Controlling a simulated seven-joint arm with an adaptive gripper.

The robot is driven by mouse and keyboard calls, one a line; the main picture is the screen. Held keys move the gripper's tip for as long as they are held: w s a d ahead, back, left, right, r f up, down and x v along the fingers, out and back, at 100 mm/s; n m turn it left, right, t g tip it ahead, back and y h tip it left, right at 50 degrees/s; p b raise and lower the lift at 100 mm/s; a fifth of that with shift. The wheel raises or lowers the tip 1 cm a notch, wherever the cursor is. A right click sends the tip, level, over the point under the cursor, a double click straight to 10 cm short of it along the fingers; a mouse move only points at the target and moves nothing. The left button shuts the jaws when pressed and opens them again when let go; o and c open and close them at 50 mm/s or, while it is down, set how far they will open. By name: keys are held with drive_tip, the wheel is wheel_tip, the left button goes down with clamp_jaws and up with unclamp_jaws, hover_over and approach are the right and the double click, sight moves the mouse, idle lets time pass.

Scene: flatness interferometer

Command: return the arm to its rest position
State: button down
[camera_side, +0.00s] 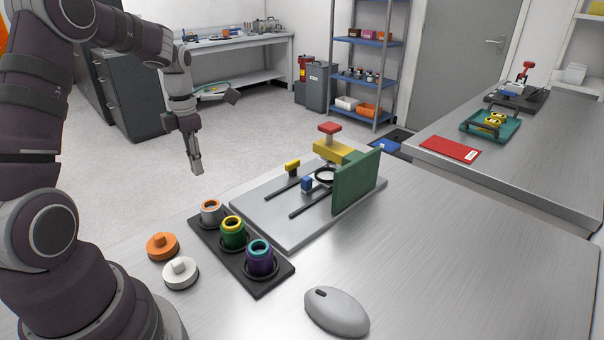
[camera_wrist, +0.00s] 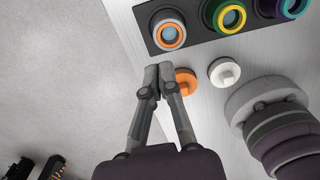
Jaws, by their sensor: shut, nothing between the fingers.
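My gripper (camera_side: 197,168) hangs in the air at the left end of the bench, fingers pointing down, above and behind the dark holder. In the wrist view its fingertips (camera_wrist: 158,70) are together with nothing between them. The nearest things below it in that view are an orange knobbed cap (camera_wrist: 186,82) and the dark holder (camera_wrist: 194,36). The gripper is apart from both.
The dark holder (camera_side: 270,281) bears three ringed cylinders: orange (camera_side: 211,211), yellow-green (camera_side: 233,232) and teal-purple (camera_side: 260,258). Orange (camera_side: 162,246) and white (camera_side: 180,273) caps lie beside it. The interferometer plate (camera_side: 262,226) has a green upright panel (camera_side: 356,182). A grey mouse (camera_side: 337,311) lies in front.

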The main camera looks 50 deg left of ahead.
drive_tip(key=s+d+r+m+t, duration=0.2)
drive_tip(key=d+m, duration=0.4)
drive_tip(key=m, duration=0.6)
drive_tip(key=s+d+r+m+t, duration=0.1)
drive_tip(key=d+r+m, duration=0.3)
drive_tip(key=m, duration=0.7)
drive_tip(key=s+d+r+m+t, duration=0.2)
drive_tip(key=d+m, duration=0.5)
drive_tip(key=m, duration=0.5)
drive_tip(key=shift+s+d+r+m+t, duration=0.3)
drive_tip(key=shift+s+d+r, duration=0.1)
drive_tip(key=shift+s+r, duration=0.15)
